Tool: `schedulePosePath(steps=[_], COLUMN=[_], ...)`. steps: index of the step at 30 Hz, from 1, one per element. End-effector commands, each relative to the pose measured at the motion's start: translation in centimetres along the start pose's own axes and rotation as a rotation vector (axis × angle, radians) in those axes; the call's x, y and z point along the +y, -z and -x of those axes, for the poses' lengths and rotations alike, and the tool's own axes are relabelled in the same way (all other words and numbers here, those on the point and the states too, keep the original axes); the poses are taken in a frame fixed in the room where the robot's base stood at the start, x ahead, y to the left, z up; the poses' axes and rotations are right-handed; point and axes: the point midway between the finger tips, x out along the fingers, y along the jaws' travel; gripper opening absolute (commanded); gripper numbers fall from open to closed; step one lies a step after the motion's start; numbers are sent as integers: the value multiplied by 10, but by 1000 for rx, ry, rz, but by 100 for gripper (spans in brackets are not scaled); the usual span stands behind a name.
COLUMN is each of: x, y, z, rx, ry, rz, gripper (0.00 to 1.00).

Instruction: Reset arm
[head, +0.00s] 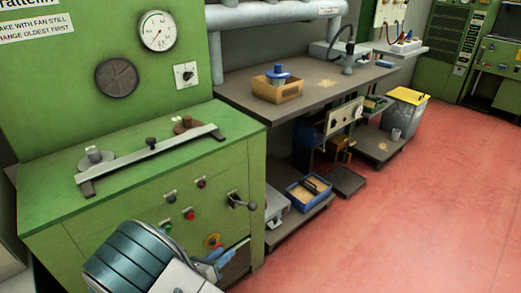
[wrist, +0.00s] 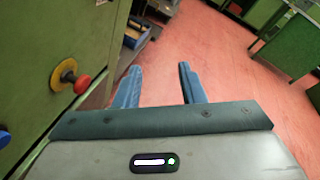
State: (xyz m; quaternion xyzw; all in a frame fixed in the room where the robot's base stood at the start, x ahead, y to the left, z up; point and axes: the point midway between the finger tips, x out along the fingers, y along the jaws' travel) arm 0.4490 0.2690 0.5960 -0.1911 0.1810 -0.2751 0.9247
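My gripper (wrist: 158,86) shows in the wrist view with its two blue fingers apart and nothing between them; red floor shows through the gap. In the head view my arm and gripper (head: 222,262) are at the bottom, close in front of the green cabinet (head: 110,222). The fingertips there are small and partly hidden. In the wrist view the cabinet's side (wrist: 50,45) stands to the left of the fingers, with a red knob on a yellow disc (wrist: 70,77) near the left finger.
A dark workbench (head: 315,88) holds a cardboard box (head: 277,90) with a blue-topped item. Below it are a blue crate (head: 309,190) and a low shelf (head: 300,216). A yellow-lidded bin (head: 407,108) stands farther back. The red floor (head: 400,225) at the right is clear.

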Motion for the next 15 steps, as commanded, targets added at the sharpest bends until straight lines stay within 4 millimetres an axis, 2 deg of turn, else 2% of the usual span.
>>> schedulePosePath(steps=[1,3,9,15], x=[-26,-56,-142,-222], y=[-23,-40,-80,-112], z=[-9,-19,-36,-38], rx=[68,159,391,587], ry=[48,112,307,506], rz=[-85,-202,-545,-901], gripper=[36,36,36,36])
